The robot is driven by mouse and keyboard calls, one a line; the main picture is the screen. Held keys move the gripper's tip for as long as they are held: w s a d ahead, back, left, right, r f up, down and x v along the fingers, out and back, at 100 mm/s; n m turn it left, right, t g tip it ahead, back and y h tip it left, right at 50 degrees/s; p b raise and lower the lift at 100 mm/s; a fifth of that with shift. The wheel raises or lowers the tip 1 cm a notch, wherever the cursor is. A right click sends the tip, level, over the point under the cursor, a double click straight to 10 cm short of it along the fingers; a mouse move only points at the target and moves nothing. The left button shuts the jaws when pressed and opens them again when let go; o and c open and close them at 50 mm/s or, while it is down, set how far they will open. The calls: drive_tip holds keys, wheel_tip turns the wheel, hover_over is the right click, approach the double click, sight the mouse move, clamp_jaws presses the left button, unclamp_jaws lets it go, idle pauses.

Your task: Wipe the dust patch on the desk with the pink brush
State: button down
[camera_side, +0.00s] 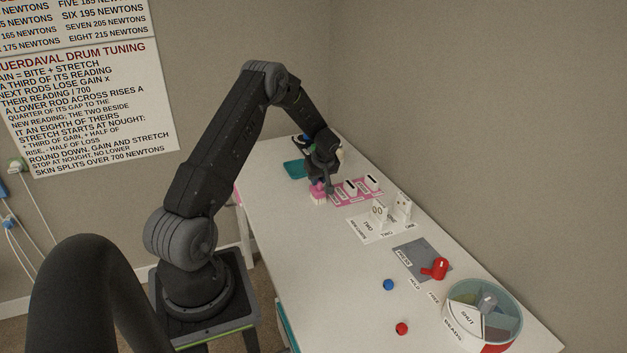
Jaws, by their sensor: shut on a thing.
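My gripper (324,180) points down over the far part of the white desk (290,245). It is shut on the pink brush (318,193), whose pale bristles face down at the desk top. I cannot tell whether the bristles touch the surface. The dust patch cannot be made out in this view; the gripper and brush hide part of the desk there.
A teal tray (293,169) lies just left of the gripper. A pink labelled mat (352,198) with white pieces is close on the right. Nearer stand white number cards (380,211), a grey pad (415,255), a red object (435,268), a blue ball (388,285), a red ball (402,328) and a round bead container (482,315).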

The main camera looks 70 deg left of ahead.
drive_tip(key=w, duration=0.5)
drive_tip(key=shift+d+r, duration=0.1)
drive_tip(key=shift+r, duration=0.05)
drive_tip(key=shift+s, duration=3.65)
drive_tip(key=shift+s+r, duration=0.1)
drive_tip(key=shift+s, duration=0.05)
wheel_tip(320, 180, up, 6)
drive_tip(key=shift+r, duration=0.2)
